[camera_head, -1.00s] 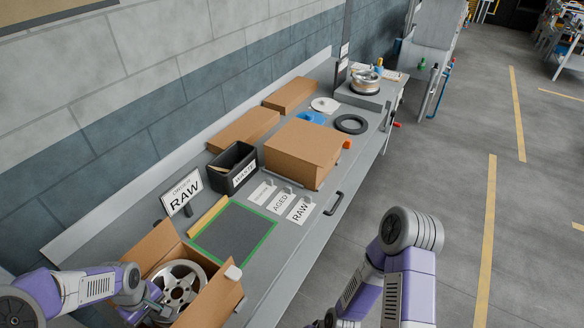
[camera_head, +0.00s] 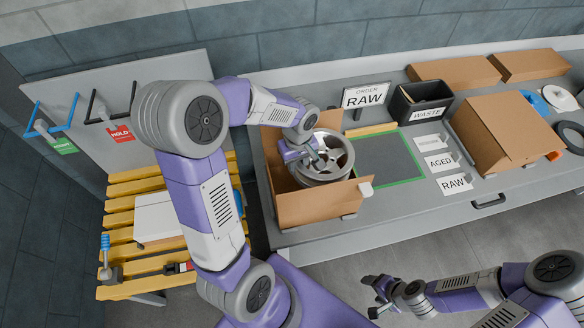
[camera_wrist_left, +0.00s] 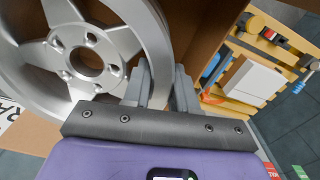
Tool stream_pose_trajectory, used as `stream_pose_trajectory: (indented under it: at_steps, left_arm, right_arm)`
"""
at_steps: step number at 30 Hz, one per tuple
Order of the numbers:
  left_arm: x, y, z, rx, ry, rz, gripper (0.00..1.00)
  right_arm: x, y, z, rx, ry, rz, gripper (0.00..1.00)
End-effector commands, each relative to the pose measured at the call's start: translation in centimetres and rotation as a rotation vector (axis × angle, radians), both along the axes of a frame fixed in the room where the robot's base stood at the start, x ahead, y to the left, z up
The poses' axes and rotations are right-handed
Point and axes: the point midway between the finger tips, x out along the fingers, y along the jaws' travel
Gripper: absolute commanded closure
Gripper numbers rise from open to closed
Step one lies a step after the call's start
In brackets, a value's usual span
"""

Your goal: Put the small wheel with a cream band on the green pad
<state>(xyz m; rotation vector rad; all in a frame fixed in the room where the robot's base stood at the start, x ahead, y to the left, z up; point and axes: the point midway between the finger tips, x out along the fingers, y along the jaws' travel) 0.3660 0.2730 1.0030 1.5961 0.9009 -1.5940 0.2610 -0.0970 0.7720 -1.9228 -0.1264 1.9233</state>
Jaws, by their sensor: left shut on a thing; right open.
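A silver spoked wheel (camera_head: 338,158) is in or just above the open cardboard box (camera_head: 315,205), tilted toward the camera; I cannot tell if it touches the bottom. No cream band is clear on it. My left gripper (camera_head: 312,157) is shut on its rim. In the left wrist view the rim of the wheel (camera_wrist_left: 120,45) runs between the fingers of the left gripper (camera_wrist_left: 162,85). The green-edged pad (camera_head: 388,160), with a dark grey middle, lies empty just right of the box. My right gripper (camera_head: 374,296) is open and empty in front of the bench.
A yellow slatted table (camera_head: 125,205) stands at left.

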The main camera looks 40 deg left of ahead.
Motion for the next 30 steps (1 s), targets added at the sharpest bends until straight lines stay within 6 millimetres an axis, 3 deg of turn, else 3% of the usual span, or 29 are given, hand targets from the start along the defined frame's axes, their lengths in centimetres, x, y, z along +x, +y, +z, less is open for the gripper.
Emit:
stream_pose_trajectory:
  at_steps: [2,11,20,30]
  left_arm:
    - [0.4,-0.5,1.2,0.0,-0.007,0.023,1.0]
    - [4.4,-1.7,1.3,-0.001,-0.005,-0.114,1.0]
    - [11.4,-5.3,1.9,-0.002,-0.005,-0.354,1.0]
    - [19.1,-8.6,-0.3,-0.002,-0.006,-0.455,1.0]
  right_arm:
    - [0.0,0.0,0.0,0.0,0.0,0.0,0.33]
    - [0.0,0.0,0.0,0.0,0.0,0.0,0.33]
    - [0.0,0.0,0.0,0.0,0.0,0.0,0.33]
    - [0.0,0.0,0.0,0.0,0.0,0.0,0.33]
